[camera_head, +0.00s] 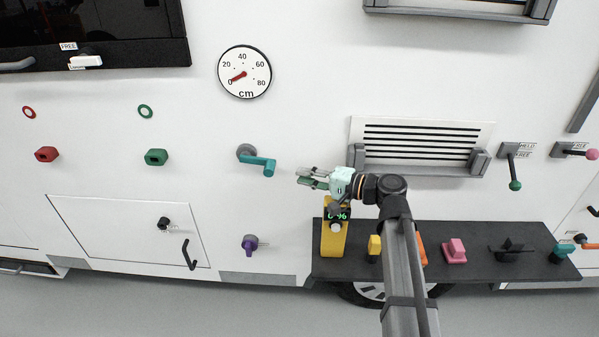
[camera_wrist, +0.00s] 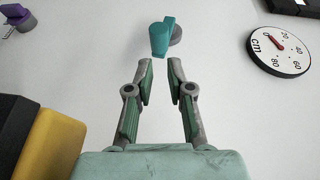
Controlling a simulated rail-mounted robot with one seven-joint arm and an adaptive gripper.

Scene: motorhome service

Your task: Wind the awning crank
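The awning crank is most likely the teal crank (camera_head: 258,165) on the white wall below the round dial; it has a grey hub and an arm pointing right with a short handle. In the wrist view the teal crank (camera_wrist: 160,38) is ahead, just beyond the fingertips and between their lines. My gripper (camera_head: 303,177) is open, just right of the crank handle and apart from it. In the wrist view its two fingers (camera_wrist: 160,80) are spread with nothing between them. The dial (camera_head: 244,72), marked cm, has its red needle near 0; it also shows in the wrist view (camera_wrist: 281,52).
A dark shelf (camera_head: 470,262) below right bears a yellow device (camera_head: 333,238) with a lit display and several coloured parts. A purple knob (camera_head: 250,243) is below the crank. Red (camera_head: 46,154) and green (camera_head: 156,157) fittings are left. A vent (camera_head: 422,141) is right. The wall around the crank is clear.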

